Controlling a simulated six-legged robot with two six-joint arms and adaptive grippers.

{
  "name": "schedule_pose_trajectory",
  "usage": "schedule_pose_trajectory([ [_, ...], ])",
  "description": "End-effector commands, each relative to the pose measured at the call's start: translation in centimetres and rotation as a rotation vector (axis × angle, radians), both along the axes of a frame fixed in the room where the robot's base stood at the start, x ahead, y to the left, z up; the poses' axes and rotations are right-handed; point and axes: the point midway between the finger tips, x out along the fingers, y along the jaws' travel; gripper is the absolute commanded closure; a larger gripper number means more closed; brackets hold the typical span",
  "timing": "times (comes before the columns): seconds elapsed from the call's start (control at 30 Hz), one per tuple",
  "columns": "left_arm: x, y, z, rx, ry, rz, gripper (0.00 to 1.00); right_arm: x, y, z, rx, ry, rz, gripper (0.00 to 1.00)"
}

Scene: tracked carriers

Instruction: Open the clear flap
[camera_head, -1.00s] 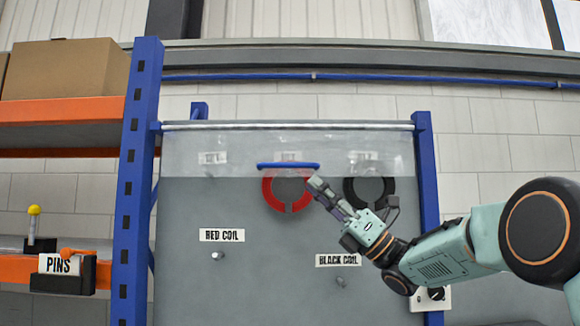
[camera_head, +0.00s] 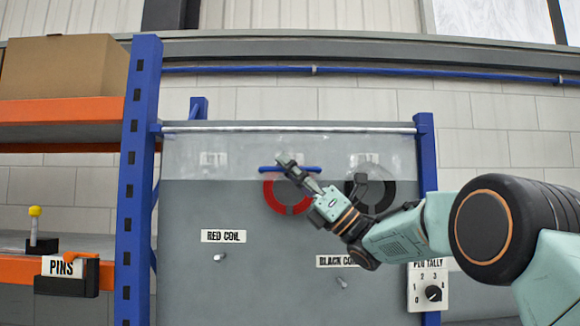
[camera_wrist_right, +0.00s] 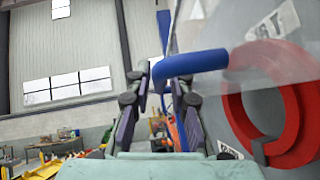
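The clear flap (camera_head: 232,150) hangs from a metal rod across the top of the grey panel. A blue handle (camera_head: 311,169) runs along its lower edge. My right gripper (camera_head: 289,164) is at the handle, its fingertips overlapping the middle of it in the head view. In the right wrist view the fingers (camera_wrist_right: 162,78) stand apart, and the blue handle (camera_wrist_right: 195,63) lies across their tips. I cannot tell whether they touch it. The flap's edge (camera_wrist_right: 268,58) also shows there, hanging down. My left gripper is out of view.
A red coil (camera_head: 270,197) and a black coil (camera_head: 382,190) hang on the panel, partly behind the flap. Two bare pegs sit below, by their labels. Blue posts (camera_head: 135,190) flank the panel. An orange shelf with a cardboard box (camera_head: 65,68) stands left.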

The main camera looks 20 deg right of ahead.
Motion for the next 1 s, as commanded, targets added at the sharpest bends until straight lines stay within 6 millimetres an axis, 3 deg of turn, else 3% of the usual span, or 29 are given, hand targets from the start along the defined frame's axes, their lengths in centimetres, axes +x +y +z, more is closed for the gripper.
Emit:
schedule_pose_trajectory([
  [0.1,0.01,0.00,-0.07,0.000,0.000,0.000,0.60,0.01,-0.05,-0.10,0.000,0.001,-0.001,0.80],
  [0.33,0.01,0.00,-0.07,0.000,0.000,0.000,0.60,0.02,-0.09,-0.09,0.001,0.001,-0.002,1.00],
  [1.0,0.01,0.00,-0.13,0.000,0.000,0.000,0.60,-0.02,-0.07,-0.04,0.001,0.003,-0.002,1.00],
])
